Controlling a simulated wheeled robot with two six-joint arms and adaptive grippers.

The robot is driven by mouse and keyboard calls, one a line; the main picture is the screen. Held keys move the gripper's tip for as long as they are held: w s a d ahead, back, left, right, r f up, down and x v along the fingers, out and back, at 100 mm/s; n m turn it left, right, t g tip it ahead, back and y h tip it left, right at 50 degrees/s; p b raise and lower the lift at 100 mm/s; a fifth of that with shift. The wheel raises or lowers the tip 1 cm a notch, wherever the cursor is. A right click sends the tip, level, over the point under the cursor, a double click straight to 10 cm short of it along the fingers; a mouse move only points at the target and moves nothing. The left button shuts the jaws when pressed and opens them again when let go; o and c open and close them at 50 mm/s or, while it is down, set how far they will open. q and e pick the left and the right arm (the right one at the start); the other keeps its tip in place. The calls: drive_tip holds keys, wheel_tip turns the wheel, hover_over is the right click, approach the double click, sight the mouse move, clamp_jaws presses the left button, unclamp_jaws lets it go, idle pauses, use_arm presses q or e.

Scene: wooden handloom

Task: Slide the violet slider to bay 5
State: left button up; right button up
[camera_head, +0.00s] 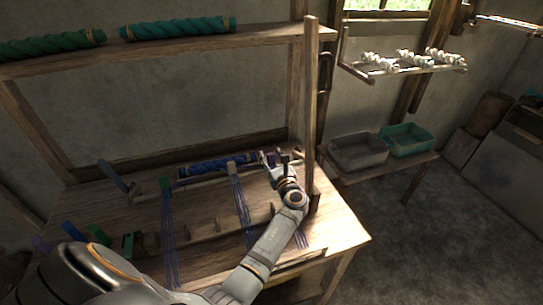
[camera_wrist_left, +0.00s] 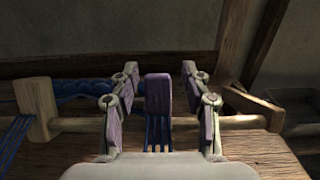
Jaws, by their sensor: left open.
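The violet slider (camera_wrist_left: 158,95) stands upright on a horizontal wooden rod (camera_wrist_left: 75,127), with blue threads hanging from its lower end. My left gripper (camera_wrist_left: 158,85) is open, with one finger on each side of the slider and a visible gap on both sides. In the head view my left gripper (camera_head: 279,157) is at the right end of the loom's rear rod, beside the tall post, and largely hides the slider there. Bay markings are not readable.
A blue yarn roll (camera_head: 215,164) lies behind the rod. A tall wooden post (camera_head: 310,110) rises close right of my gripper. Short wooden pegs (camera_head: 217,226) line a front bar. Grey (camera_head: 358,152) and teal (camera_head: 407,140) trays stand on a side bench.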

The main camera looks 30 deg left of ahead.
sight(272, 154)
use_arm(q)
wheel_tip(272, 154, up, 10)
drive_tip(key=shift+f, duration=0.1)
drive_tip(key=shift+d, duration=0.1)
idle(0.6)
